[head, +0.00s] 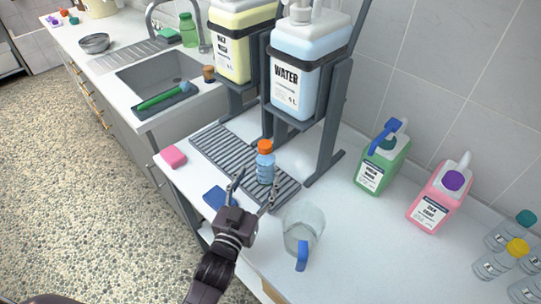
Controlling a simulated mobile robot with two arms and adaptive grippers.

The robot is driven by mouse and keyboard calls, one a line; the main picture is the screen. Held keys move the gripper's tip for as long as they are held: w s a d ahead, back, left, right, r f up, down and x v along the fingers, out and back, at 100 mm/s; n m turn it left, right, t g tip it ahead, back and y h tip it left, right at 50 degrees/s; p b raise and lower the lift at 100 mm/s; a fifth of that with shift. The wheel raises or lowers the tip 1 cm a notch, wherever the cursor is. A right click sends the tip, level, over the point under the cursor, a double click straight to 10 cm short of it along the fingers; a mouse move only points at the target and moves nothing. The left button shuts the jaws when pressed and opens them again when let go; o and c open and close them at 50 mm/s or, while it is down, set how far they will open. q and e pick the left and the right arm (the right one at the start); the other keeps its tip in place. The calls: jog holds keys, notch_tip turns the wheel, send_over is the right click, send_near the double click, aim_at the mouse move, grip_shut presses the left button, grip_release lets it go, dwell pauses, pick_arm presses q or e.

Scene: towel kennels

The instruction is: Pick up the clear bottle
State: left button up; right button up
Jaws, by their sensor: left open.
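A small clear bottle (265,168) with an orange cap and a bluish body stands upright on the grey slatted drain rack (220,152), below the dispensers. My left gripper (256,187) is open, its two fingers pointing at the bottle's lower part. One finger shows to each side, near the bottle; I cannot tell whether either touches it. Several other clear bottles stand at the right edge, one with a yellow cap (517,248) and one with a teal cap (525,218). My right gripper is not in view.
A clear pitcher (302,228) with a blue handle stands just right of my left gripper. The water dispenser (300,85) and a yellow jug (233,45) tower behind the rack. A blue sponge (214,197) and a pink sponge (173,157) lie left. Green (380,165) and pink (437,203) jugs stand right.

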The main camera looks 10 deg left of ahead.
aim_at(262, 168)
pick_arm(q)
jog(key=shift+w+d+r, duration=0.1)
jog(key=shift+w+d, duration=0.05)
jog(key=shift+w, duration=0.25)
jog(key=shift+w+r, duration=0.15)
jog(key=shift+r, duration=0.05)
jog(key=shift+w+p, duration=0.35)
jog(key=shift+w, duration=0.5)
jog(key=w, duration=0.3)
jog(key=shift+w+d+f+p, duration=0.2)
jog(key=shift+f+p, duration=0.05)
jog(key=shift+p, duration=0.05)
jog(key=shift+w, duration=0.4)
jog(key=c, duration=1.6)
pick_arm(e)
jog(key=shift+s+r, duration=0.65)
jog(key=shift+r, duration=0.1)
pick_arm(q)
jog(key=shift+r, duration=0.15)
